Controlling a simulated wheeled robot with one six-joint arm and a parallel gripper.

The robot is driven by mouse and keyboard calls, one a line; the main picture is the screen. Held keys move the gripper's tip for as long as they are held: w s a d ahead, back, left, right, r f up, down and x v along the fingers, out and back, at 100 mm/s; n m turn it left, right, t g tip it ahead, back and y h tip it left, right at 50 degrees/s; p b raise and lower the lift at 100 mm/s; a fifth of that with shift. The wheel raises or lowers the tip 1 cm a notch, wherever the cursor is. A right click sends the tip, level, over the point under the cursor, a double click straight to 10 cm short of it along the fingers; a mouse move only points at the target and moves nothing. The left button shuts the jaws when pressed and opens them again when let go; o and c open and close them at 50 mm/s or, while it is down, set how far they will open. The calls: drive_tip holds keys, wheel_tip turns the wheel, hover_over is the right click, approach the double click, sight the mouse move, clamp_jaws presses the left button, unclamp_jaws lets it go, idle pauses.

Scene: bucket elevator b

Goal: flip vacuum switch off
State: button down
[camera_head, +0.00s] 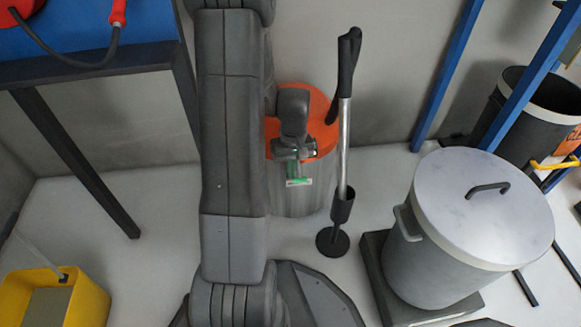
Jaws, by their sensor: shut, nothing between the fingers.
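The vacuum stands on the floor by the back wall, with an orange top (326,134) and a grey body (318,196). A metal wand with a black handle (343,160) stands upright at its right side. My gripper (296,162) is in front of the vacuum, at the lower edge of the orange top, pointing down. It is shut and holds nothing. A small green part with a pale label (299,182) shows right at the fingertips; I cannot tell whether the fingers touch it. The switch itself and its position cannot be made out, as my wrist covers part of the top.
A large grey drum with a pale lid (485,205) stands at right on a dark base. A dark table (95,65) is at upper left and a yellow bucket (88,300) at lower left. Blue posts (448,75) stand at right.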

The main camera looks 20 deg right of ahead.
drive_tip(key=shift+r+g+p, duration=0.25)
drive_tip(key=shift+g+p, duration=0.35)
drive_tip(key=shift+p, duration=0.2)
drive_tip(key=r+g+p, duration=0.1)
drive_tip(key=g+p, duration=0.1)
drive_tip(key=p, duration=0.2)
drive_tip(key=r+g+y+p, duration=0.1)
drive_tip(key=g+p, duration=0.1)
drive_tip(key=p, duration=0.1)
drive_tip(key=w+r+g+y+p, duration=0.1)
drive_tip(key=g+p, duration=0.1)
drive_tip(key=p, duration=0.2)
drive_tip(key=shift+w+d+g+p, duration=0.1)
drive_tip(key=shift+g+p, duration=0.2)
drive_tip(key=shift+p, duration=0.05)
drive_tip(key=shift+w+r, duration=0.1)
drive_tip(key=shift+w, duration=0.05)
idle(1.0)
drive_tip(key=shift+r+p, duration=0.6)
drive_tip(key=shift+r, duration=0.2)
